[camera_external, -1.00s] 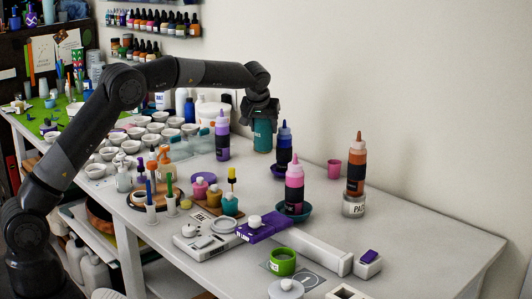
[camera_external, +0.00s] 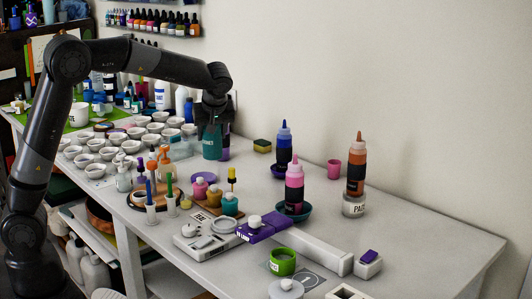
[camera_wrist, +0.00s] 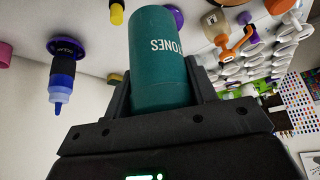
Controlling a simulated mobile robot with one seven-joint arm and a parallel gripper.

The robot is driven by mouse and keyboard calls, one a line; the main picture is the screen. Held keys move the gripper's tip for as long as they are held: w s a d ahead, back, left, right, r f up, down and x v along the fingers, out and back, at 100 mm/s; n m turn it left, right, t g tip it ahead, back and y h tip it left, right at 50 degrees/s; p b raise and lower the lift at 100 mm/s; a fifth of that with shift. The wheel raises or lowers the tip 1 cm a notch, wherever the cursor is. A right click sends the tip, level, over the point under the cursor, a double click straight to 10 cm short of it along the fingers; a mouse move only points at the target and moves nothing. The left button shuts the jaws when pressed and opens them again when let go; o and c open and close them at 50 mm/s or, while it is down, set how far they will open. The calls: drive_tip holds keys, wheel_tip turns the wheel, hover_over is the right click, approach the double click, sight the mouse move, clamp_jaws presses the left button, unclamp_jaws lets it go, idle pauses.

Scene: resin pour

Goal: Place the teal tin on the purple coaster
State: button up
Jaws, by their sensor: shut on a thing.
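The teal tin (camera_external: 211,143) is upright in my gripper (camera_external: 213,119), which is shut on it. In the external view it hangs over the back part of the table, in front of the purple bottle (camera_external: 225,146). In the wrist view the teal tin (camera_wrist: 158,58) sits between the two fingers of my gripper (camera_wrist: 160,88), with white lettering on its side. The purple coaster (camera_external: 206,177) lies flat on the table below the tin in the picture, partly hidden by pink and other small pots.
Several white cups (camera_external: 130,145) fill the table to the left. A blue bottle (camera_external: 284,150), a yellow sponge (camera_external: 262,146) and a pink bottle (camera_external: 294,185) stand to the right.

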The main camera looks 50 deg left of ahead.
drive_tip(key=shift+s+a+f, duration=0.2)
drive_tip(key=shift+a, duration=0.1)
drive_tip(key=shift+w+a+f, duration=0.75)
drive_tip(key=shift+a+f, duration=0.95)
drive_tip(key=shift+f, duration=0.1)
drive_tip(key=shift+w+a+f, duration=0.7)
drive_tip(key=shift+a+f, duration=1)
drive_tip(key=shift+f, duration=0.05)
drive_tip(key=shift+w+a+f, duration=0.75)
drive_tip(key=shift+a+f, duration=0.95)
drive_tip(key=shift+f, duration=0.1)
drive_tip(key=o, duration=1.2)
drive_tip(key=shift+f, duration=0.15)
drive_tip(key=shift+o, duration=0.2)
